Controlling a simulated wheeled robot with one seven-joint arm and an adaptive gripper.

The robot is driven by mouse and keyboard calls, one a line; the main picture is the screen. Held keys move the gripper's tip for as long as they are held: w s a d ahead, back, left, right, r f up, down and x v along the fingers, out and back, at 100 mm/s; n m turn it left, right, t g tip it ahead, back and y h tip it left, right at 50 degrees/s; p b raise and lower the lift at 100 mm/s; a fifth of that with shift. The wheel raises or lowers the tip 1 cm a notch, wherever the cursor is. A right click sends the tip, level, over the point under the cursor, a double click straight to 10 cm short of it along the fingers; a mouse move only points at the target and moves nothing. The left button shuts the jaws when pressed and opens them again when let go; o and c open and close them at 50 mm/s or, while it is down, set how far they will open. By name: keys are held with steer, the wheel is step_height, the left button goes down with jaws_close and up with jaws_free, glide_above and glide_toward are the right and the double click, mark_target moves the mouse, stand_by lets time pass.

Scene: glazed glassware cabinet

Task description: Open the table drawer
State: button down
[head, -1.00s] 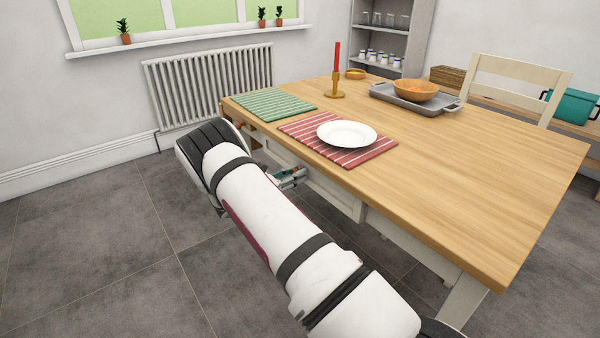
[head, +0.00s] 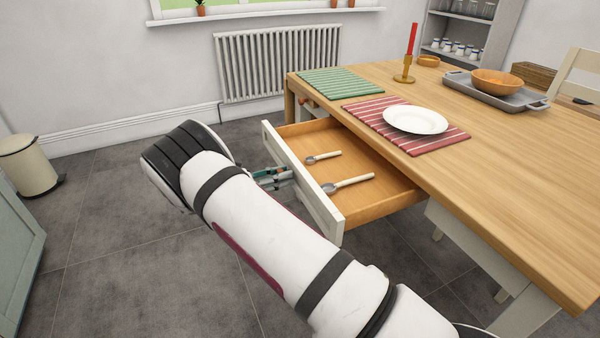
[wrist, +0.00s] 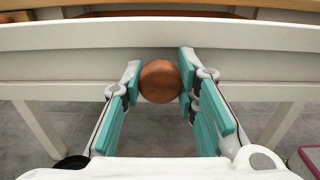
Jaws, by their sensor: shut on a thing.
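The table drawer (head: 372,202) stands well out from under the wooden table (head: 520,170), with its white front towards me. Two spoons with pale handles (head: 348,184) (head: 322,157) lie inside it. In the wrist view, the round brown knob (wrist: 160,81) sits at the middle of the drawer's white front (wrist: 60,65). My gripper (wrist: 160,88) has its teal-padded fingers closed on both sides of the knob. In the head view my gripper (head: 274,178) is at the drawer front, and my arm hides the knob.
A striped red mat with a white plate (head: 415,120), a green mat (head: 340,82), a candle holder (head: 405,70) and a tray (head: 495,92) are on the table. A bin (head: 28,168) stands at the left. Floor (head: 130,250) left of my arm is clear.

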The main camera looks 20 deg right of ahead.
steer(key=shift+s+a, duration=0.1)
steer(key=shift+a, duration=1.4)
steer(key=c, duration=1.2)
jaws_free()
steer(key=a, duration=1.2)
steer(key=shift+s, duration=0.15)
